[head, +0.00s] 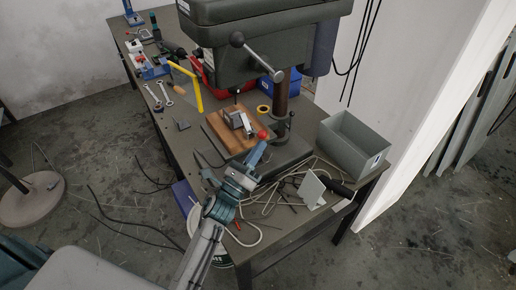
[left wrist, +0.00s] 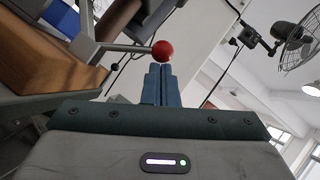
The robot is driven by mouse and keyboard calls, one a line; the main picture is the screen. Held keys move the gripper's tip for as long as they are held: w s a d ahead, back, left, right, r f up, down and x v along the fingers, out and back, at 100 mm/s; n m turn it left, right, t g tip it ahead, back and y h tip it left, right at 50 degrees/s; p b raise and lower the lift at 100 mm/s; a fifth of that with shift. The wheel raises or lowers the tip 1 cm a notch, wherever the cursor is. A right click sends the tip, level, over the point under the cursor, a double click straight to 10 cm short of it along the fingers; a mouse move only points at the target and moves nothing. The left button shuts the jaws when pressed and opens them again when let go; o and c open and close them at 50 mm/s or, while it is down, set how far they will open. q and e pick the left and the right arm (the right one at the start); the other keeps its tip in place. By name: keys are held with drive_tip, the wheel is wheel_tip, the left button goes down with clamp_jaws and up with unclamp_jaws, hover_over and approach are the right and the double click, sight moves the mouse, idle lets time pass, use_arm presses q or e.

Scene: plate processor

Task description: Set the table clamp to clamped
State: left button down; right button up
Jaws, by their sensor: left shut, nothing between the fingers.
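A lever with a red ball knob (head: 262,135) stands at the grey metal clamp (head: 238,119) on a wooden board (head: 243,135) under the drill press. In the left wrist view the red knob (left wrist: 163,50) sits at the end of a grey rod that runs left to the clamp. My left gripper (head: 260,146) is shut and empty. Its fingertips (left wrist: 157,70) point at the knob and are very close below it; I cannot tell whether they touch. My right gripper is not in view.
The drill press head (head: 257,45) and its column (head: 281,95) rise behind the board. A grey open bin (head: 350,145) stands at the right. Loose cables (head: 265,195) lie in front. Wrenches (head: 158,95) and a yellow tool (head: 190,85) lie at the left.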

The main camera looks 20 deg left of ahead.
sight(261, 135)
use_arm(q)
drive_tip(key=r+n+y+p, duration=0.1)
drive_tip(key=n, duration=0.1)
drive_tip(key=r+n+y+p, duration=0.1)
drive_tip(key=r+n+p, duration=0.1)
drive_tip(key=shift+w+a+y, duration=0.15)
drive_tip(key=shift+a+y, duration=0.05)
drive_tip(key=shift+y, duration=0.1)
drive_tip(key=shift+n+g, duration=0.3)
drive_tip(key=shift+n, duration=0.2)
drive_tip(key=w+a+r, duration=0.1)
drive_tip(key=w+a+r+p, duration=0.1)
drive_tip(key=r, duration=0.1)
drive_tip(key=shift+w+a+r+p, duration=0.1)
drive_tip(key=shift+a+r+p, duration=0.05)
drive_tip(key=shift+a+p, duration=0.2)
drive_tip(key=shift+r, duration=0.25)
